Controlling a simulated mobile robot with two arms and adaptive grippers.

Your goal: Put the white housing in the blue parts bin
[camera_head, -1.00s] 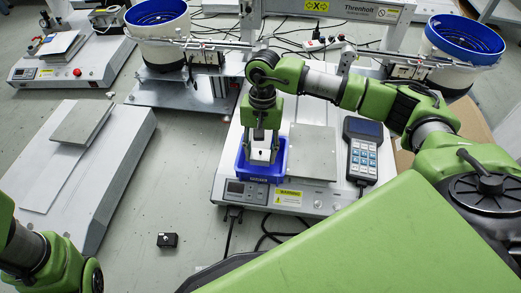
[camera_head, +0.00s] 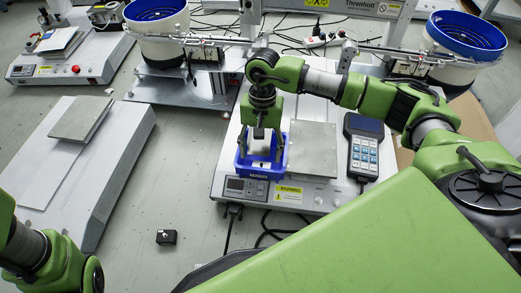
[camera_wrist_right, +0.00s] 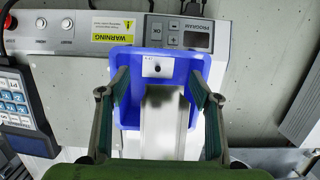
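The blue parts bin (camera_wrist_right: 128,118) sits on the front of the grey machine base; in the head view it (camera_head: 243,168) is partly covered by my right gripper. In the head view the housing (camera_head: 259,148) shows pale between the fingers. My right gripper (camera_head: 260,160) points down over the bin. Its fingers are spread, with gaps on both sides of the housing. My left gripper is out of view; only my left arm shows at lower left.
A grey plate (camera_head: 312,150) and a handheld keypad (camera_head: 363,148) lie right of the bin. A control panel (camera_head: 246,187) and a yellow warning label (camera_head: 288,194) are in front. Bowl feeders (camera_head: 158,45) stand behind. A black box (camera_head: 166,237) lies on the floor.

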